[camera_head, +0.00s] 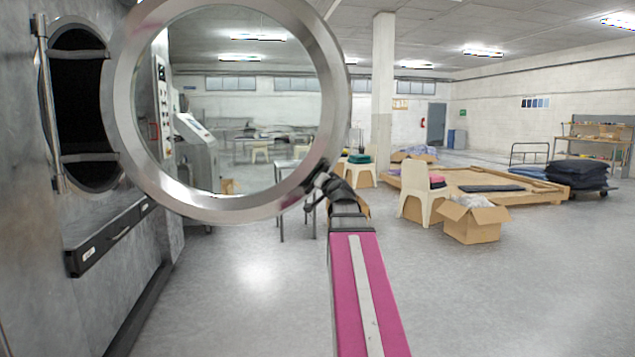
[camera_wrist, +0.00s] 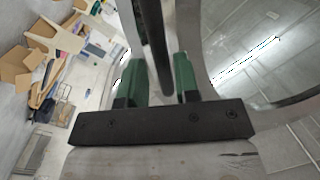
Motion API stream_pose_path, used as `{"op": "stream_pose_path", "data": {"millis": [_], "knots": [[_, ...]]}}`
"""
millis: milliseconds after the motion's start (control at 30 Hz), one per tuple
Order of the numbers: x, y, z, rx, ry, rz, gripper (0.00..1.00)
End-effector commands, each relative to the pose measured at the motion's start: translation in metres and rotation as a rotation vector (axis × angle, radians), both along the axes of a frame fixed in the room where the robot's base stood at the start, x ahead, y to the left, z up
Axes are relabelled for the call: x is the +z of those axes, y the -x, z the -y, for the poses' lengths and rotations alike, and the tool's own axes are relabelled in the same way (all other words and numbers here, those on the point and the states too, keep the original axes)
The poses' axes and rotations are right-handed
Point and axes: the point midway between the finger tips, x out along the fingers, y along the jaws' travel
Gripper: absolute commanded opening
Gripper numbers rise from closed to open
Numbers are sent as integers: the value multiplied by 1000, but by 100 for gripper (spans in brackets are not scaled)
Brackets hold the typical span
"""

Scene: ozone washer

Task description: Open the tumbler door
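The round metal-rimmed glass tumbler door (camera_head: 335,95) stands swung out from the washer (camera_head: 25,230), well away from its dark round opening (camera_head: 82,105). My gripper (camera_head: 318,185) is at the door's lower right rim, at the end of my pink arm. The door rim (camera_wrist: 195,45) curves behind the fingers. Exact finger contact is hard to see.
A control cabinet (camera_head: 195,150) stands behind the door glass. An open cardboard box (camera_head: 472,222), a cream chair (camera_head: 415,190) and a low wooden platform (camera_head: 525,190) stand to the right. The grey floor (camera_head: 240,300) in front of the washer is clear.

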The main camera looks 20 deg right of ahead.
Motion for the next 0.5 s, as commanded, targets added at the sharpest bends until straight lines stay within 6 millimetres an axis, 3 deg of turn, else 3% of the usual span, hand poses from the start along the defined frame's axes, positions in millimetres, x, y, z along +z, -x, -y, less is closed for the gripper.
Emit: {"op": "stream_pose_path", "data": {"millis": [33, 200, 500], "knots": [[-1, 15, -2, -1, 0, 1, 29], [-1, 45, -2, -1, 1, 1, 29], [0, 58, -1, 0, 0, 0, 29]]}}
